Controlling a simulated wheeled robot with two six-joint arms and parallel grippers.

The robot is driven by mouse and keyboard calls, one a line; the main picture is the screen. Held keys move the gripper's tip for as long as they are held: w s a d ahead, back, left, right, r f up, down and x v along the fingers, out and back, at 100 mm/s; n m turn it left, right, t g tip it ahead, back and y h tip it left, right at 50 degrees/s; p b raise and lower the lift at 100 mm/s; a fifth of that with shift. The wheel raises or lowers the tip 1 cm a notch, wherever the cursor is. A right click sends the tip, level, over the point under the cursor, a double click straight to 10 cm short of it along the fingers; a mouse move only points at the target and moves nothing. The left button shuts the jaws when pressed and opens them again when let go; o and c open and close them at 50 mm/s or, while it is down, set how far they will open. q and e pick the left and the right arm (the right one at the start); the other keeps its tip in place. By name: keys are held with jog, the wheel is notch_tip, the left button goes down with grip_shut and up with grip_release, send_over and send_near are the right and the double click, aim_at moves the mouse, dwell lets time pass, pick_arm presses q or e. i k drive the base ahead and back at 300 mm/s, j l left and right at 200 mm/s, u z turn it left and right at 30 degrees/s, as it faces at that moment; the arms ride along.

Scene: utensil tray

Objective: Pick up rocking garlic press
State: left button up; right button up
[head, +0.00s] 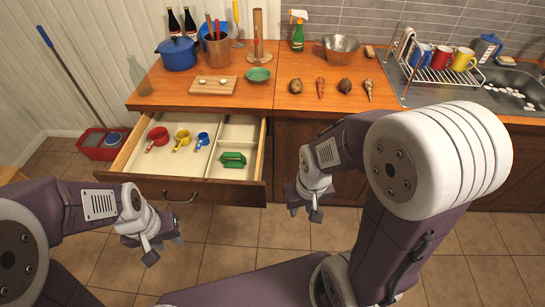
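A green utensil (233,159), which looks like the rocking garlic press, lies in the front right compartment of the open drawer (148,186). My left gripper (164,249) is in front of the drawer and below it in the picture, apart from it. Its fingers are spread and nothing shows between them. My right gripper (304,212) is to the right of the drawer, in front of the cabinet, also with fingers apart and empty. Neither gripper touches the green utensil, which is fully visible.
Red (157,138), yellow (181,139) and blue (202,140) measuring cups lie in the drawer's left compartment. Divider walls (214,146) separate the compartments. The counter (190,98) overhangs the drawer's back, holding a cutting board (213,85) and green bowl (258,75). Floor in front is clear.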

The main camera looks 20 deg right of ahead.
aim_at(228, 164)
jog(key=i+j, duration=0.15)
jog(key=j, duration=0.2)
jog(key=i+j+z, duration=0.15)
jog(key=i+j, duration=0.2)
jog(key=j, duration=0.3)
jog(key=i+j+z, duration=0.15)
jog(key=j, duration=0.2)
jog(key=i+j, duration=0.15)
jog(key=j, duration=0.25)
jog(key=i+j+z, duration=0.15)
jog(key=j, duration=0.2)
